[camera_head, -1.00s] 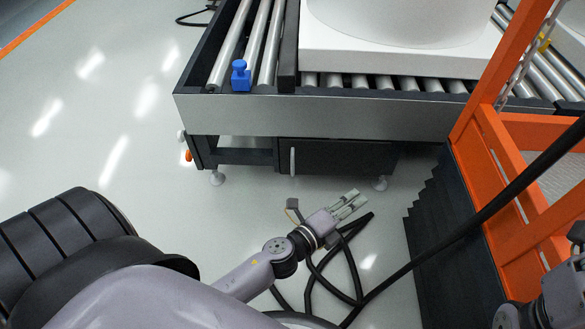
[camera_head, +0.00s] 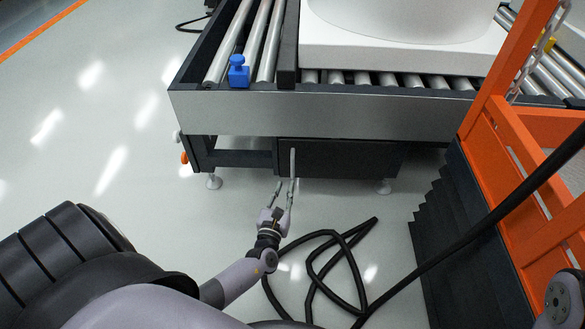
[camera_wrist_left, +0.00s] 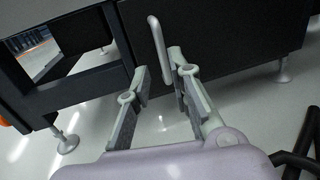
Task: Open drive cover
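The drive cover (camera_head: 345,160) is a dark panel under the front of the roller conveyor, and it looks closed. Its light grey vertical handle (camera_head: 292,162) is at the panel's left end. In the left wrist view the cover (camera_wrist_left: 235,35) and its handle (camera_wrist_left: 157,48) are just beyond my fingers. My left gripper (camera_head: 284,187) is open and reaches up to the lower part of the handle. In the left wrist view the two fingers (camera_wrist_left: 160,82) are apart, with the handle's lower end near the gap. I cannot tell whether they touch it. My right gripper is out of view.
The conveyor (camera_head: 350,115) carries a large white block (camera_head: 400,55) and a blue piece (camera_head: 239,72). An orange frame (camera_head: 510,150) with black bellows (camera_head: 445,230) stands at the right. A black cable (camera_head: 340,262) loops on the floor. The floor at left is clear.

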